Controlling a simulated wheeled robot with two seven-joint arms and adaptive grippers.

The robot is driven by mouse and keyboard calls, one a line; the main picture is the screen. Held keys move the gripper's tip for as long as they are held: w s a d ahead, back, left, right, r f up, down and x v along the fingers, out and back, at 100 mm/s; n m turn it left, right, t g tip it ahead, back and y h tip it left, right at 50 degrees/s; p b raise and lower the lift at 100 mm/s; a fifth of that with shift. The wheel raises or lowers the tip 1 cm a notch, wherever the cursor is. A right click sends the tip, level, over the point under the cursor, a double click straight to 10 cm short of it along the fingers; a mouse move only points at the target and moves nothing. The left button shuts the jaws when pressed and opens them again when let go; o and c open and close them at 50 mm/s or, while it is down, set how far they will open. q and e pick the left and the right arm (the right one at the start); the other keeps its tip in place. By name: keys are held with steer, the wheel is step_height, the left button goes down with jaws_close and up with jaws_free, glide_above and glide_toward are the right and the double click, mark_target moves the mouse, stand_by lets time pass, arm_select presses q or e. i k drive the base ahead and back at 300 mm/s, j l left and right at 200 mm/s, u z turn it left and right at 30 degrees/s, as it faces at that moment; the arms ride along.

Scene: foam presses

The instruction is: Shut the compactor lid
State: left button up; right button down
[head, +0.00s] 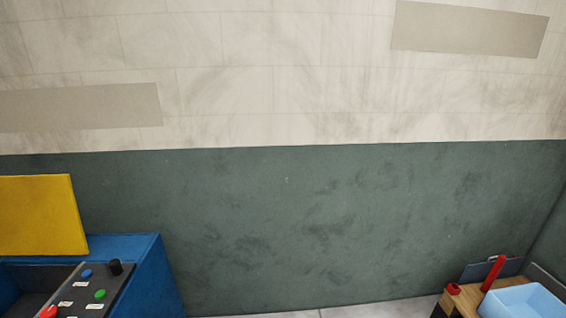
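The compactor (160,275) is a blue machine at the lower left of the head view, cut off by the left and bottom edges. Its yellow lid (40,215) stands raised at the back, and the dark opening (30,280) shows in front of it. A dark control panel (92,295) on its right part carries a black knob (115,267), a blue button (86,273), a green button (100,294) and a red button (49,311). Neither of my grippers is in view.
A wooden-topped bench (463,302) at the lower right bears a light blue bin (530,300) and a red-handled tool (494,273). A green and cream wall (320,220) closes off the back. A strip of pale floor (370,311) shows between compactor and bench.

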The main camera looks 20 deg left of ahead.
mark_target(40, 215)
steer(key=i+u, duration=1.1)
steer(key=u, duration=0.15)
steer(key=i+u, duration=0.6)
steer(key=u, duration=0.25)
steer(key=i+l+u, duration=0.15)
steer(key=u, duration=0.3)
steer(key=i+l+u, duration=0.15)
steer(key=u, duration=0.15)
steer(key=i+l+u, duration=0.3)
steer(key=j, duration=0.1)
